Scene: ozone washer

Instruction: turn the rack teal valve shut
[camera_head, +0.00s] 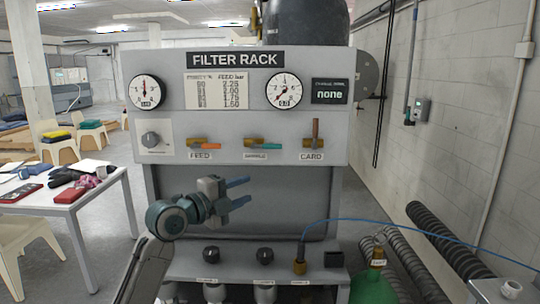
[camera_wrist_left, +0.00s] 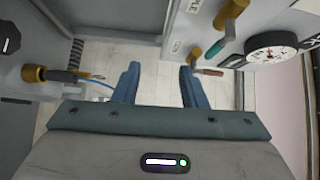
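The filter rack (camera_head: 240,175) carries a row of three brass valves. The middle valve has a teal handle (camera_head: 264,146) lying level and pointing right; a teal handle also shows in the left wrist view (camera_wrist_left: 229,46). My left gripper (camera_head: 245,192) is in front of the rack, below the valve row and apart from the teal handle. Its two blue fingers point right and stand apart with nothing between them, as the left wrist view (camera_wrist_left: 158,85) also shows. My right gripper is not in view.
The feed valve's orange handle (camera_head: 221,144) is left of the teal one; the card valve's brown handle (camera_head: 315,131) stands upright to its right. A blue hose rises from a brass fitting (camera_head: 300,267) on the lower shelf. A cluttered white table (camera_head: 60,209) stands left.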

